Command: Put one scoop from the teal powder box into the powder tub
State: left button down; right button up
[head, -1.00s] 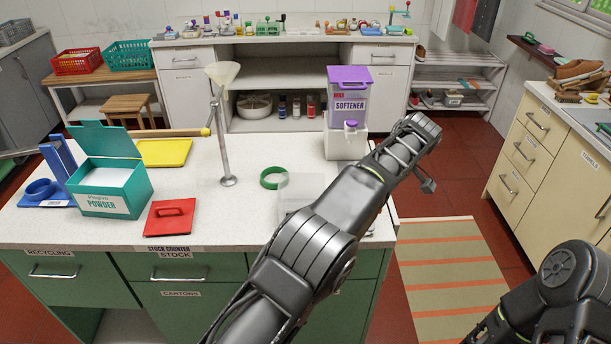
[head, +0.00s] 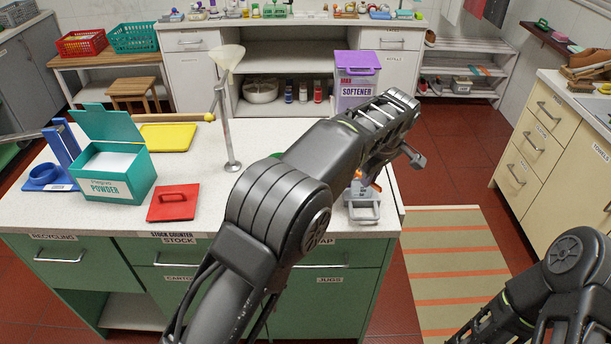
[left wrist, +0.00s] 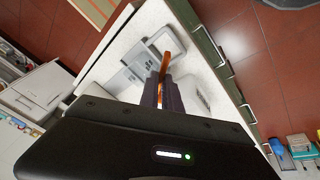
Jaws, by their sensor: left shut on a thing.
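The teal powder box (head: 115,175) stands open at the left of the counter, its lid tilted up and white powder inside. My left gripper (head: 362,188) is at the counter's front right, partly hidden by its own arm. In the left wrist view my left gripper (left wrist: 162,92) is shut on a thin orange thing (left wrist: 167,65), perhaps a handle. A grey object (head: 362,213) lies below the gripper on the counter. I cannot tell whether it joins the orange part. I cannot make out the powder tub; my arm covers part of the counter. My right gripper is out of view.
A red lid with a handle (head: 173,203) lies right of the box, and a yellow board (head: 168,137) behind. A funnel on a stand (head: 228,105) rises mid-counter. The softener dispenser (head: 355,82) stands behind my left arm. A blue stand (head: 58,165) is far left.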

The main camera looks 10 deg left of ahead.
pick_arm(q)
jog(key=a+r+h, duration=0.1)
jog(key=s+a+r+h, duration=0.1)
jog(key=r, duration=0.1)
jog(key=shift+a+t, duration=0.3)
jog(key=shift+t, duration=0.1)
dwell(0.5)
jog(key=shift+a, duration=0.1)
jog(key=shift+s+a+r+h, duration=0.15)
jog(key=shift+a+r+h, duration=0.1)
jog(key=shift+h, duration=0.15)
jog(key=shift+a, duration=0.1)
jog(key=shift+s+a+n+h, duration=0.15)
jog(key=shift+a+n+h, duration=0.15)
jog(key=shift+a+h, duration=0.1)
